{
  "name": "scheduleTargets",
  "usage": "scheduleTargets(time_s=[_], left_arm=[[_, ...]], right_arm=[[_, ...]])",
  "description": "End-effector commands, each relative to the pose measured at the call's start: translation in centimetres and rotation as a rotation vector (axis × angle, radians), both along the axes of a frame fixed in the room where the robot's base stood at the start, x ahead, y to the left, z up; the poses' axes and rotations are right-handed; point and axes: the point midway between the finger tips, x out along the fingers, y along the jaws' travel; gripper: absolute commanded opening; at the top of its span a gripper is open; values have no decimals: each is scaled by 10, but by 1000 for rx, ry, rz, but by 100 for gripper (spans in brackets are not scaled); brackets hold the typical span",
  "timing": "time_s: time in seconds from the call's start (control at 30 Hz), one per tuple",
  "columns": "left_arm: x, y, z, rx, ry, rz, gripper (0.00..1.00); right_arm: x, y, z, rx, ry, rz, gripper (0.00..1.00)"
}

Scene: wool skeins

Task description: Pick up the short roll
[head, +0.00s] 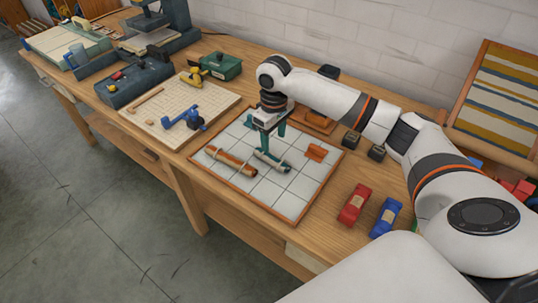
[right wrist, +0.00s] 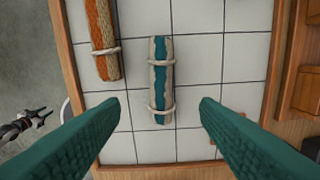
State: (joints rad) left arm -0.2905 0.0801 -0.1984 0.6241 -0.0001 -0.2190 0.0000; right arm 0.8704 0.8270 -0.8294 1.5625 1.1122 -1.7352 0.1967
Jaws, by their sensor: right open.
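The short roll (head: 272,160), teal and beige with a pale tie near each end, lies on a white tiled board (head: 240,190) with a wooden rim. In the right wrist view the short roll (right wrist: 161,80) lies lengthwise, ahead of the fingertips and between their lines. A longer orange-brown roll (head: 231,160) lies left of it, also in the right wrist view (right wrist: 103,40). My right gripper (head: 266,132) is open and empty above the board; its teal fingers (right wrist: 162,101) are apart, with nothing between them.
An orange piece (head: 315,152) lies on the board, right of the short roll. Red (head: 354,204) and blue (head: 386,217) bundles lie right of the board. A pale board with a blue tool (head: 184,118) stands to its left.

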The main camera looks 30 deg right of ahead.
Motion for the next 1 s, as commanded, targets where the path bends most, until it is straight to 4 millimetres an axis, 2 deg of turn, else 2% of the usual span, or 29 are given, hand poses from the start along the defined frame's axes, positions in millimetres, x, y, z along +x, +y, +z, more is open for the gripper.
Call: scheduleTargets(time_s=[0.03, 0.1, 0.23, 0.37, 0.63, 0.77, 0.97, 1.0], left_arm=[[-10, 1, 1, 1, 15, 0, 36], [-19, 1, 1, 2, 29, -1, 36], [-26, 1, 1, 3, 38, -2, 36], [-21, 1, 3, 2, 32, -2, 36], [-1, -1, 9, -1, 1, -2, 36], [-2, -1, 9, -1, 2, -2, 36], [-6, 0, 8, 0, 9, -2, 36], [-8, 0, 8, 0, 10, -2, 36]], right_arm=[[-1, 0, -10, -1, 4, 0, 56], [0, 0, -20, -1, 2, 0, 56], [0, 0, -33, 0, 1, 1, 56], [1, 0, -41, 0, 1, 1, 56], [7, 0, -80, 0, 1, 2, 56], [7, 0, -87, -1, 0, 2, 56], [7, -1, -87, -1, -1, 2, 56], [7, -1, -87, -1, -1, 2, 50]])
